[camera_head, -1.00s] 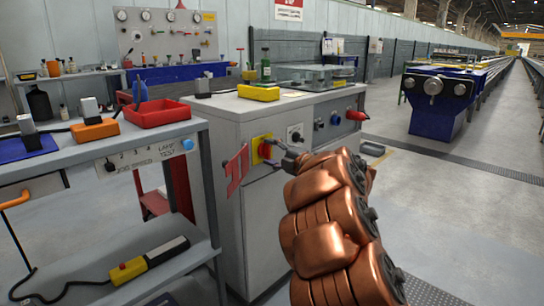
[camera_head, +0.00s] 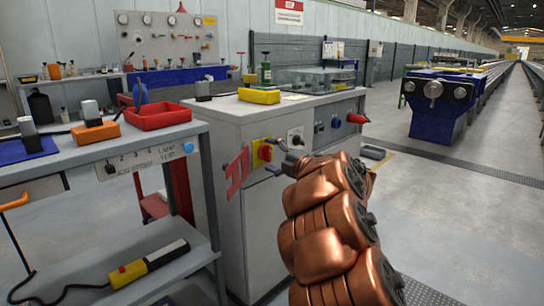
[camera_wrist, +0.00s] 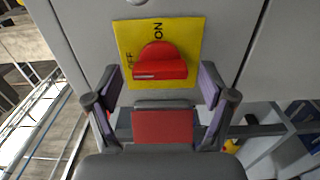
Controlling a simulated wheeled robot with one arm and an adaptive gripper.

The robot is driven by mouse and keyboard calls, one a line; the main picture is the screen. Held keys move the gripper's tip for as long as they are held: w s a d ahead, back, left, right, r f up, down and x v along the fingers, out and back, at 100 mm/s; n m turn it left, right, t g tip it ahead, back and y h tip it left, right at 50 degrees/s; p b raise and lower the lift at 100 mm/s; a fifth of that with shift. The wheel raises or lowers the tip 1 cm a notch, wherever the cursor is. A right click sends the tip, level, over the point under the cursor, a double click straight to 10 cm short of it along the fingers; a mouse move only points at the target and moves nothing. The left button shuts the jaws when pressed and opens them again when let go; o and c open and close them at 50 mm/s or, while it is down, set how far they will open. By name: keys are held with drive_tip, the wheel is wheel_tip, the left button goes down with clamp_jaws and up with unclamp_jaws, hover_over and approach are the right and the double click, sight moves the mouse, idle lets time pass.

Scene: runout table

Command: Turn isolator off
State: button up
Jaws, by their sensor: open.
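The isolator is a red rotary knob (camera_head: 265,152) on a yellow plate, on the front of the grey cabinet (camera_head: 262,205). In the wrist view the red knob (camera_wrist: 160,66) shows large, with its bar lying across the picture. The yellow plate (camera_wrist: 188,30) reads ON above the knob and OFF at its left, partly covered by it. My gripper (camera_head: 277,157) is open just in front and to the right of the knob. In the wrist view its fingers stand apart on both sides of the knob, without visible contact, and nothing is between them.
Other controls (camera_head: 320,127) and a red plug (camera_head: 356,118) sit to the right on the cabinet front. A red bracket (camera_head: 237,172) sticks out at the cabinet's left corner. A workbench (camera_head: 150,145) with a red tray stands at left. Open floor lies at right.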

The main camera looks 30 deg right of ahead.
drive_tip(key=v, duration=1.2)
drive_tip(key=shift+r, duration=0.1)
idle(0.4)
